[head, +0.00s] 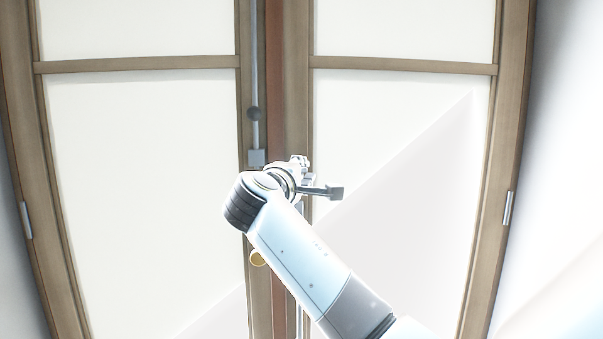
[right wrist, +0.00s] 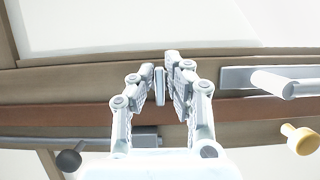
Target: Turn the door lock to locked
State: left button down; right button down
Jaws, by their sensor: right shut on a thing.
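The door lock's small grey turn piece (right wrist: 159,86) shows in the right wrist view, between the fingertips of my right gripper (right wrist: 160,88). Its long side runs up and down in that picture, across the wooden door stile. The fingers are shut on it, one on each side. In the head view my right gripper (head: 299,164) is at the middle of the double door, and it and its wrist hide the lock. I cannot read from the lock whether it is locked. My left gripper is in neither view.
A grey lever handle (head: 325,191) sticks out just below the gripper; it also shows in the right wrist view (right wrist: 285,83). A brass knob (head: 257,258) is lower on the left. A vertical rod with a black knob (head: 254,114) runs above on the left door.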

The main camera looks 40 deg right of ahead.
jog(key=shift+r, duration=0.2)
jog(key=c, duration=1.4)
grip_release()
jog(key=v, duration=0.7)
jog(key=shift+a, duration=0.25)
jog(key=shift+s+f, duration=0.1)
